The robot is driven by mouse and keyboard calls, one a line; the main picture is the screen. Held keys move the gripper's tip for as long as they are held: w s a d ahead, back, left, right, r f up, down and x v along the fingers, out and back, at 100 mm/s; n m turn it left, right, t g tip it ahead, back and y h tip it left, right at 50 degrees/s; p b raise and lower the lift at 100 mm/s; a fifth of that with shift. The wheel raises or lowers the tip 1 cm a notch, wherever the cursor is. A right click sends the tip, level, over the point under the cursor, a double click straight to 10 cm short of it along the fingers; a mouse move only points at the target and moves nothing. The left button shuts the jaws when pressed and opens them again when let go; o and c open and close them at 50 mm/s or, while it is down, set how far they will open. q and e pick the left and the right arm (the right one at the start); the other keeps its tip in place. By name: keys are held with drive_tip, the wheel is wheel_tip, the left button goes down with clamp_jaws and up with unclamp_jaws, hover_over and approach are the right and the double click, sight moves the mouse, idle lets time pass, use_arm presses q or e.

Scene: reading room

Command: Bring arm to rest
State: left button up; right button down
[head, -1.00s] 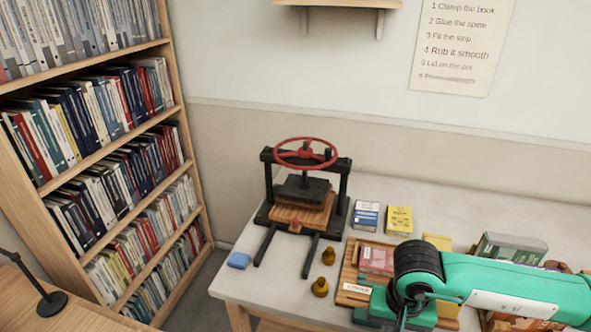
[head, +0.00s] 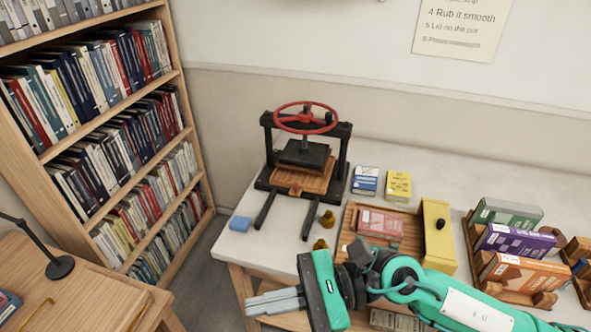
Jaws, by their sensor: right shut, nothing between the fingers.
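My right arm comes in from the lower right, over the front of the white table (head: 400,160). Its gripper (head: 250,304) points left, past the table's front edge. Its grey fingers are together with nothing between them. My left gripper does not show.
A book press (head: 303,155) with a red wheel stands on the table. A bookcase (head: 175,120) and a wooden desk (head: 90,290) are at left.

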drive_tip(key=w+r+m+t+y, duration=0.3)
drive_tip(key=r+m+t+y, duration=0.25)
drive_tip(key=m, duration=0.35)
drive_tip(key=w+d+r+m+t+h, duration=0.2)
drive_tip(key=w+d+m+t+h, duration=0.5)
drive_tip(key=m+t, duration=0.95)
drive_tip(key=w+d+f+m+g+h, duration=0.35)
drive_tip(key=d+f+m+h, duration=1.15)
drive_tip(key=f+m, duration=0.65)
drive_tip(key=s+d+f+m+g, duration=0.3)
drive_tip(key=s+f+m+g, duration=0.3)
drive_tip(key=s, duration=0.3)
drive_tip(key=s+d+f+m+g, duration=0.2)
drive_tip(key=s+f+m+g, duration=0.25)
drive_tip(key=s+f, duration=0.45)
wheel_tip(320, 180, down, 28)
drive_tip(key=r+g, duration=0.1)
drive_tip(key=g, duration=0.1)
drive_tip(key=s+d+f+g, duration=0.1)
drive_tip(key=s+d+f, duration=0.2)
drive_tip(key=s+f, duration=1.6)
wheel_tip(320, 180, down, 3)
drive_tip(key=shift+s+d+f+n+h, duration=0.15)
drive_tip(key=shift+s+d+n+h, duration=0.05)
drive_tip(key=shift+s+n+h, duration=0.15)
